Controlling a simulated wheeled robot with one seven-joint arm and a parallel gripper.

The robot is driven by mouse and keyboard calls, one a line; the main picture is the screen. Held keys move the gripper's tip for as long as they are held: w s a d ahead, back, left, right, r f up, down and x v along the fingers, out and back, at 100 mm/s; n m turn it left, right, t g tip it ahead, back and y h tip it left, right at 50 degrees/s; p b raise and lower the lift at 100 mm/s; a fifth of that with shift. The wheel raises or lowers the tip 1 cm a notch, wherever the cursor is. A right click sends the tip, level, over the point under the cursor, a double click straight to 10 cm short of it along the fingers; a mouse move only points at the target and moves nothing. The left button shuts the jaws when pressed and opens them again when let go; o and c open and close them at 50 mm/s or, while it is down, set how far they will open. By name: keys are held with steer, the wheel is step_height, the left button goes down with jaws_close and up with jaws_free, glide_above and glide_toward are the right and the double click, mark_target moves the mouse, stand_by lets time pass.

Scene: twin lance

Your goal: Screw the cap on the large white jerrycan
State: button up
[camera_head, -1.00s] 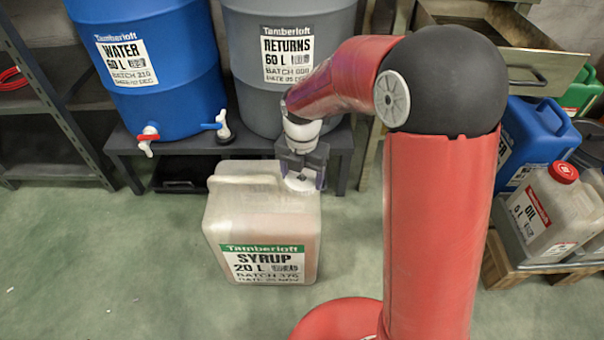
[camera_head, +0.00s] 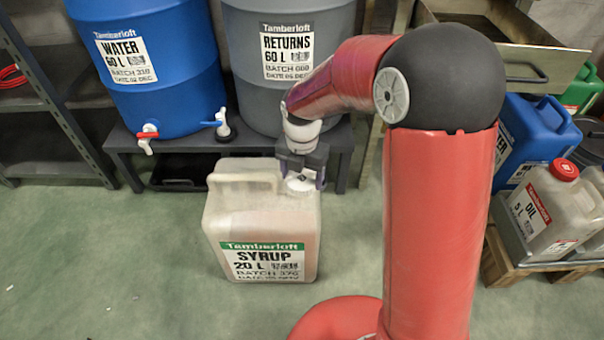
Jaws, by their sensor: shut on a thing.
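The large white jerrycan (camera_head: 240,215) stands upright on the green floor, with a green and white SYRUP 20 L label on its front and a moulded handle on top. My gripper (camera_head: 301,178) points down over the can's top right corner, where the neck is. It is shut on the white cap (camera_head: 301,184), which shows between the fingers at the can's top. The fingers hide much of the cap and the neck, so I cannot tell how far the cap sits on the thread.
A blue WATER drum (camera_head: 150,75) and a grey RETURNS drum (camera_head: 285,95) stand on a dark bench (camera_head: 250,143) behind the can. An OIL can (camera_head: 550,210) with a red cap is at right on a pallet. The floor left of the jerrycan is clear.

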steer(key=shift+f, duration=0.6)
stand_by(1.1)
steer(key=o, duration=1.2)
steer(key=shift+c, duration=0.2)
steer(key=c, duration=1.2)
steer(key=shift+o, duration=0.2)
steer(key=m, duration=0.5)
steer(key=shift+m, duration=0.3)
steer(key=m, duration=1.2)
steer(key=shift+m+p, duration=0.3)
